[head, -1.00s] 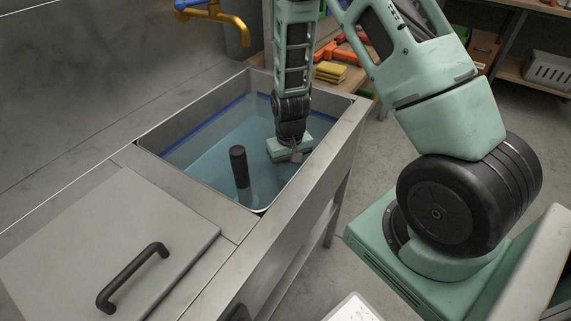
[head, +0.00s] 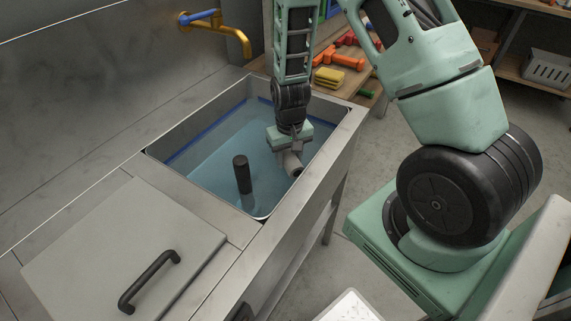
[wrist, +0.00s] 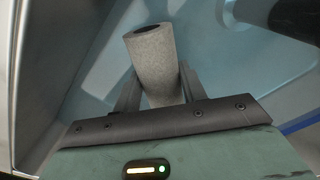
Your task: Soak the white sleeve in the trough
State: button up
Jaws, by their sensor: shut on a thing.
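The trough (head: 345,137) is a steel basin with bluish water in its lower part. My gripper (head: 293,152) points down inside it, close to the right wall. In the wrist view my gripper (wrist: 158,86) has a finger on each side of the white sleeve (wrist: 152,62), shut on it. The sleeve is a pale, speckled tube with a dark hollow end, tilted in the jaws. In the head view the sleeve (head: 292,165) shows just below the fingers, partly hidden by them. I cannot tell how much of it is under water.
A black upright post (head: 242,174) stands in the trough to the left of my gripper. A grey lid with a black handle (head: 150,281) covers the near counter. A brass tap with a blue lever (head: 228,30) is on the back wall. Yellow sponges (head: 329,78) lie beyond the trough.

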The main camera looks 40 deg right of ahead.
aim_at(289, 154)
notch_tip(289, 154, up, 13)
jog(key=p, duration=1)
jog(key=shift+r, duration=0.2)
dwell(0.9)
